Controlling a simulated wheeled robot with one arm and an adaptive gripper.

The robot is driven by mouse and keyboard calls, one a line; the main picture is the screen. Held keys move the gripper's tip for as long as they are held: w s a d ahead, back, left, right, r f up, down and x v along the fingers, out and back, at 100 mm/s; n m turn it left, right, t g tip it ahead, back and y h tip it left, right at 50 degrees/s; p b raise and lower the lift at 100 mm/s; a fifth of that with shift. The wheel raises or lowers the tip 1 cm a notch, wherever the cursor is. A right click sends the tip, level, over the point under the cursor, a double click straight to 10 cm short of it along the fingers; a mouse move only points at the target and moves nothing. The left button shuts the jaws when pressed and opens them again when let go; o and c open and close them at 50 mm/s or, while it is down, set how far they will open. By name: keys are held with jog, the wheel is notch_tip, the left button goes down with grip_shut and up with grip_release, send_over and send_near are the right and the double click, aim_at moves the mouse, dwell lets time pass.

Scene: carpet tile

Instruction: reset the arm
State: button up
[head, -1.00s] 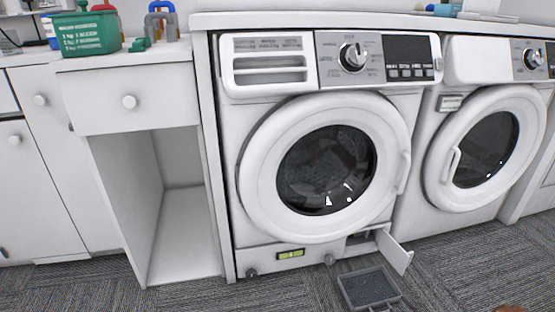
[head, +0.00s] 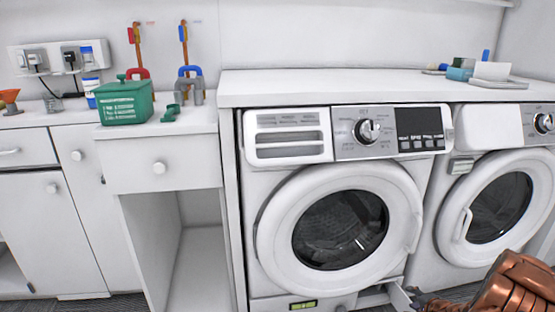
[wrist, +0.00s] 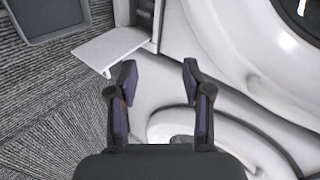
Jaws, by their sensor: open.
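My gripper (wrist: 158,82) is open in the wrist view, with its two fingers apart and nothing between them. It is near the lower front of the washing machine, close to a small open flap (wrist: 112,48). In the head view, my copper-coloured arm is at the lower right, and the dark gripper (head: 422,300) shows partly at the bottom edge beside the same flap (head: 399,297). The front-loading washer (head: 292,208) has its round door shut.
A second washer (head: 487,207) stands to the right. A dark tray (wrist: 45,18) lies on the grey carpet (wrist: 50,110). The counter at left holds a green box (head: 125,103) and small items. An open cubby (head: 200,265) is left of the washer.

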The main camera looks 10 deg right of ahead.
jog(key=w+a+r+n+g+h+p, duration=0.1)
jog(key=a+r+n+g+p, duration=0.2)
jog(key=r, duration=0.8)
jog(key=a+r+n+g+p, duration=0.15)
jog(key=a+r+p, duration=0.3)
jog(key=r, duration=0.55)
jog(key=s+a+r+n+g+p, duration=0.1)
jog(key=s+a+r+n+p, duration=0.2)
jog(key=r, duration=0.5)
jog(key=s+a+r+n+g+p, duration=0.1)
jog(key=s+a+r+p, duration=0.2)
jog(key=a+r+p, duration=0.45)
jog(key=s+a+r+n+g+y+p, duration=0.1)
jog(key=s+a+r+n+g+p, duration=0.2)
jog(key=s+a+r+p, duration=0.3)
jog(key=s+a+r+n+g+y+p, duration=0.1)
jog(key=s+a+r+n+g+p, duration=0.2)
jog(key=s+a+r, duration=1.4)
jog(key=s+r+n+p, duration=0.2)
jog(key=s+r+p, duration=0.2)
jog(key=s, duration=0.4)
jog(key=shift+s+r, duration=0.25)
jog(key=shift+n, duration=0.25)
jog(key=shift+c, duration=0.7)
jog(key=shift+a, duration=0.1)
